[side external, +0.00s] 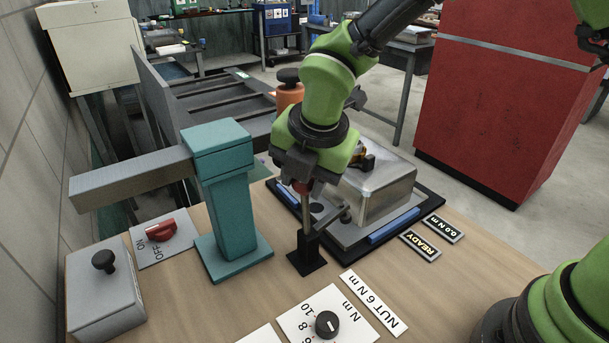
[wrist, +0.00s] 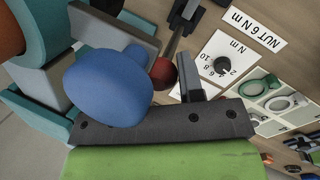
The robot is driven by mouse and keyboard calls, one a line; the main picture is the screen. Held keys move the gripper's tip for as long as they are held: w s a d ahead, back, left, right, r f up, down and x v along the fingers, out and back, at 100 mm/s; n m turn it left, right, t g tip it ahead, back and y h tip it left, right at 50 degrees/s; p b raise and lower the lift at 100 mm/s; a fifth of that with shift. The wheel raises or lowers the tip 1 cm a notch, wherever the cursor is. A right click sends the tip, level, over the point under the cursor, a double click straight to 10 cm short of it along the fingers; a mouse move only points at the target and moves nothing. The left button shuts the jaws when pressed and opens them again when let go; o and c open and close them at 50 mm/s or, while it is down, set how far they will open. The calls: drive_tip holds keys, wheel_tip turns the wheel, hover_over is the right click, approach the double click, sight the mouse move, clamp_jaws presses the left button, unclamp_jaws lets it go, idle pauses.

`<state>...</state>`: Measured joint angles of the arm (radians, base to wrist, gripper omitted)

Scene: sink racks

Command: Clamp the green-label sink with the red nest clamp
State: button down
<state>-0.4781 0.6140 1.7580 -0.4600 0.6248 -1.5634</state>
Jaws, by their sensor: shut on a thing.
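My gripper (side external: 302,180) points down at the middle of the bench and is shut on the red knob (side external: 304,188) of a clamp. The knob is also seen in the wrist view (wrist: 163,72), on a thin metal lever. The clamp's black base (side external: 306,260) stands on the bench, with its lever upright and an arm reaching toward a silver metal block (side external: 382,188). The block sits on a plate in a black-edged nest (side external: 432,196) with blue bars. I see no green label. Whether the clamp presses on the block cannot be told.
A teal post (side external: 228,205) with a grey beam stands left of my gripper. An ON/OFF switch (side external: 160,231), grey box (side external: 105,290), torque dial (side external: 327,324) and READY sign (side external: 420,245) are around it. A large blue rounded thing (wrist: 110,88) blocks part of the wrist view.

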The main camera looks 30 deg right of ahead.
drive_tip(key=c, duration=0.7)
unclamp_jaws()
drive_tip(key=shift+s+d+f, duration=0.1)
drive_tip(key=shift+s+f, duration=0.05)
drive_tip(key=shift+c, duration=0.2)
drive_tip(key=v, duration=1)
